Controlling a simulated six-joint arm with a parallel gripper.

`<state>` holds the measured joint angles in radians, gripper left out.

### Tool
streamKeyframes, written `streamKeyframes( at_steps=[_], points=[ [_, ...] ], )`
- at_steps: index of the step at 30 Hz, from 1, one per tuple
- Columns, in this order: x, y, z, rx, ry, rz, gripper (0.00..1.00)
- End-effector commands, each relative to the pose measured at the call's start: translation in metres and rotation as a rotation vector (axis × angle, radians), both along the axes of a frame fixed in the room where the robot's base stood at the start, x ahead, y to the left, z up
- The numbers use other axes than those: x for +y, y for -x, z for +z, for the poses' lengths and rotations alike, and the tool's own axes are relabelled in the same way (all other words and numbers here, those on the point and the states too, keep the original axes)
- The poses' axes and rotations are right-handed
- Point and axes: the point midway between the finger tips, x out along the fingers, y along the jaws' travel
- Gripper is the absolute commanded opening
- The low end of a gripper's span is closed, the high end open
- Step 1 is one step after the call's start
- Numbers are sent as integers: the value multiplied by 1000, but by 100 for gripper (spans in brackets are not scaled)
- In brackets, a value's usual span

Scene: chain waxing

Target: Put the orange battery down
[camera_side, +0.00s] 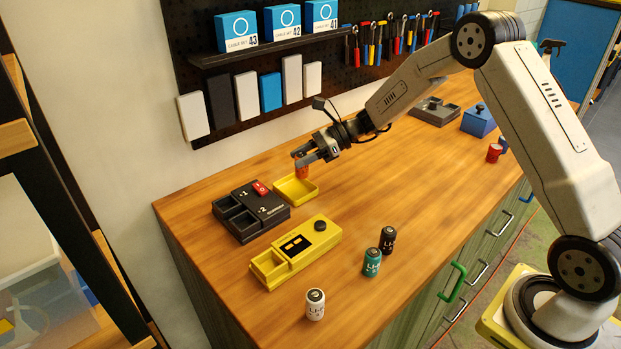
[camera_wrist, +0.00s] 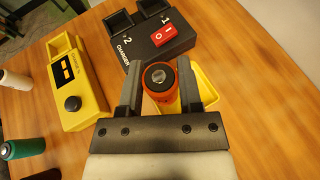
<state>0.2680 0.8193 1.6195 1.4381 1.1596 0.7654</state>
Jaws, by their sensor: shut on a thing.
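The orange battery (camera_wrist: 159,82) is upright between the fingers of my gripper (camera_wrist: 159,85), seen from above in the wrist view. My gripper (camera_side: 303,157) is shut on it. In the side view the orange battery (camera_side: 301,172) shows below the fingertips, at the back edge of the small yellow tray (camera_side: 312,198). The yellow tray (camera_wrist: 209,88) shows partly behind the battery and the right finger in the wrist view. I cannot tell whether the battery touches the tray or hangs above it.
A black charger (camera_side: 272,212) with a red switch stands left of the tray. A yellow tester (camera_side: 318,241) is in front. White (camera_side: 315,305), teal (camera_side: 371,264) and black (camera_side: 388,240) batteries stand upright nearby. The table right of the tray is clear.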

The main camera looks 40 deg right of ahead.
Motion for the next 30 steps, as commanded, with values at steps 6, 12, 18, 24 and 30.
streamKeyframes(
  at_steps=[6,12,18,24,30],
  points=[
    [0,-16,-20,0,0,0,0],
    [0,-22,-25,-1,-1,0,0],
    [1,-22,-27,0,-1,0,0],
    [1,-27,-41,3,-1,0,0],
    [1,-27,-60,0,-1,0,0]
  ],
)
